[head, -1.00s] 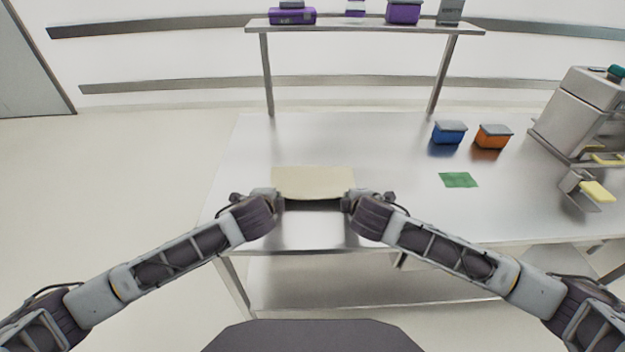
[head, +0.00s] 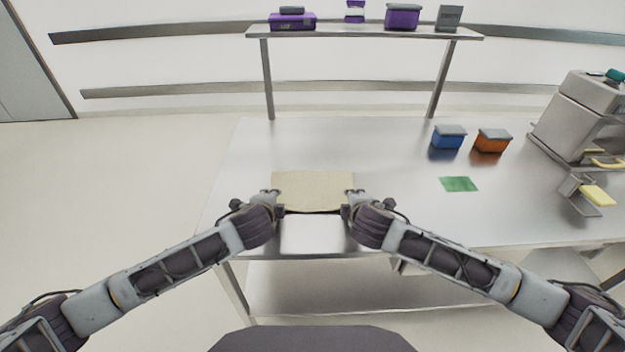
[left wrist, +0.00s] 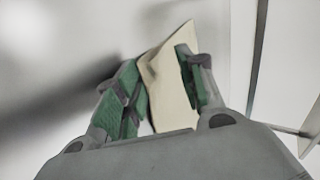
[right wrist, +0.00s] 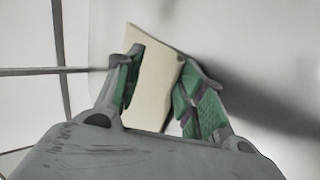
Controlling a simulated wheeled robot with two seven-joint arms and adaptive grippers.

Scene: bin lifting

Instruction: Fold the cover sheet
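The cover sheet (head: 313,190) is a tan, roughly rectangular sheet near the front edge of the steel table, with a dark band along its near edge. My left gripper (head: 271,200) is at its left side and my right gripper (head: 350,200) at its right side. In the left wrist view the pale sheet (left wrist: 172,85) passes between green-padded fingers that stand apart. In the right wrist view the sheet (right wrist: 154,85) likewise lies between spread fingers. Whether the pads touch it, and whether its near edge rests on the table, cannot be told.
A green patch (head: 459,184) lies flat to the right on the table (head: 380,150). Blue (head: 448,138) and orange (head: 492,141) lidded boxes stand behind it. A grey machine (head: 575,118) stands at far right. A shelf (head: 350,32) holds purple containers. The table's left area is clear.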

